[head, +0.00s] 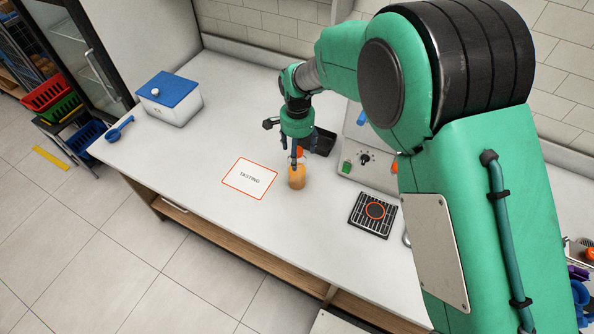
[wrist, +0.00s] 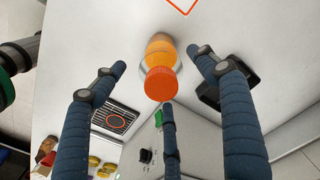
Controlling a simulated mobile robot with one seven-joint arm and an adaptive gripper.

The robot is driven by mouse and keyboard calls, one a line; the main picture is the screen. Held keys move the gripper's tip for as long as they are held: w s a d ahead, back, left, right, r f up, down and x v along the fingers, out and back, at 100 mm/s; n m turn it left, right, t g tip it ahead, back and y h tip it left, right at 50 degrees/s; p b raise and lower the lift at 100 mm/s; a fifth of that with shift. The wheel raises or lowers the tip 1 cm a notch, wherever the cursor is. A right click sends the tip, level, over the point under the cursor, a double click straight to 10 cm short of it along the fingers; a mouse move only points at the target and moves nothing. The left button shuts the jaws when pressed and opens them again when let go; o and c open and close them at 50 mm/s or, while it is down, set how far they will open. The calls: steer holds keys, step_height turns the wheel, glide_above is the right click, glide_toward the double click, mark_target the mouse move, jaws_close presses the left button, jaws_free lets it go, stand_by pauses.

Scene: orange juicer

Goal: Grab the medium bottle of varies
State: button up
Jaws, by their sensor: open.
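A bottle of orange juice (head: 297,179) with an orange-red cap stands upright on the white counter, just right of the tasting sign. It also shows in the wrist view (wrist: 160,48), with its cap (wrist: 161,84) facing the camera. My gripper (head: 296,155) is open and points down over the bottle. In the wrist view its three blue fingers (wrist: 160,74) are spread around the bottle's outline, one at left, one at right and one below. No finger clearly touches the bottle. The fingers partly hide its top in the head view.
The tasting sign (head: 250,178) lies left of the bottle. A black drip grate (head: 374,214) and a machine with a black knob (head: 364,159) are at right. A black tray (head: 324,143) stands close behind. A blue-lidded box (head: 171,104) is farther left. The counter's front is clear.

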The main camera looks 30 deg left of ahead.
stand_by(0.3)
step_height(320, 180, down, 5)
steer(key=shift+f+b, duration=0.1)
steer(key=shift+b, duration=0.3)
steer(key=shift+c, duration=0.5)
steer(key=shift+w, duration=0.1)
jaws_close()
steer(key=shift+a+r, duration=0.1)
steer(key=shift+r, duration=0.1)
